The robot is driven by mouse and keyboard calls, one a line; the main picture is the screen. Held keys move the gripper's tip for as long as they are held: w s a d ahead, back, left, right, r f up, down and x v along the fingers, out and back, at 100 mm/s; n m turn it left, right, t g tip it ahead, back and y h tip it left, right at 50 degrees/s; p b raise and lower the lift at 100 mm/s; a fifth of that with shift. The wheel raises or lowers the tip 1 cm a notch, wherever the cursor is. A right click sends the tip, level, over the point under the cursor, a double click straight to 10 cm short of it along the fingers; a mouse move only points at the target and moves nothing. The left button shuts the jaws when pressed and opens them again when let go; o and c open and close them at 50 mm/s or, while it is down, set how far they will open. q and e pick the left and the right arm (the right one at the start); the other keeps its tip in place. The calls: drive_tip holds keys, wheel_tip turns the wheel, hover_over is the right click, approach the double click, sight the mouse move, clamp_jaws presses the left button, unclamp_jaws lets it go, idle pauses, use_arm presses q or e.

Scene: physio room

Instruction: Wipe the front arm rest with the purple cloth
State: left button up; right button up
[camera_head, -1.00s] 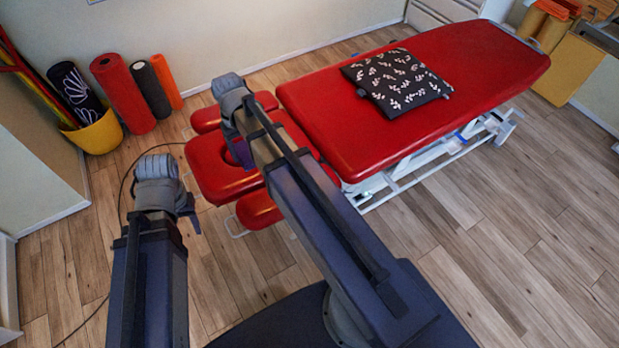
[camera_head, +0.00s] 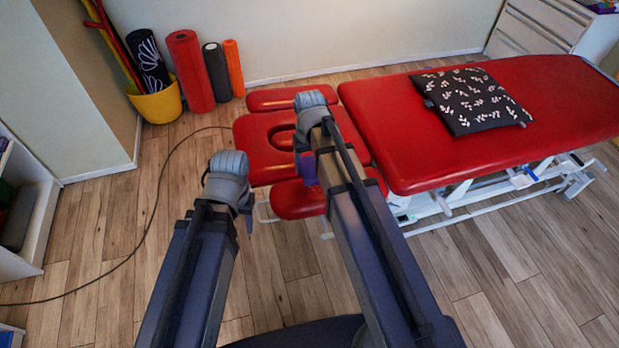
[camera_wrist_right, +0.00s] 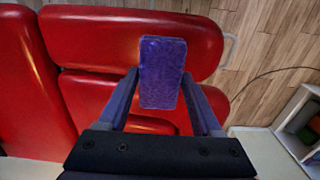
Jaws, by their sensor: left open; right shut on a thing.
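The red front arm rest (camera_head: 298,200) is the padded piece on the near side of the red face rest (camera_head: 255,140). In the right wrist view, it is the upper red pad (camera_wrist_right: 110,32). My right gripper (camera_head: 308,160) is shut on the purple cloth (camera_head: 309,173), a small block-like piece between its fingers in the wrist view (camera_wrist_right: 161,72). The cloth overlaps the edge of the front arm rest in both views; I cannot tell whether it touches. My left gripper (camera_head: 246,218) is open and empty, left of the front arm rest; its fingers are mostly hidden by the wrist.
The red treatment table (camera_head: 400,160) extends right, bearing a black patterned cushion (camera_head: 472,100). A far arm rest (camera_head: 290,97) lies behind the face rest. Rolls and a yellow bucket (camera_head: 157,103) stand by the wall. A cable (camera_head: 155,205) crosses open floor; a white shelf (camera_head: 30,225) is left.

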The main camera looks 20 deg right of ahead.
use_arm(q)
drive_tip(key=shift+f, duration=0.15)
use_arm(e)
drive_tip(key=shift+f, duration=0.2)
use_arm(q)
drive_tip(key=shift+f, duration=0.15)
use_arm(e)
drive_tip(key=shift+f, duration=0.1)
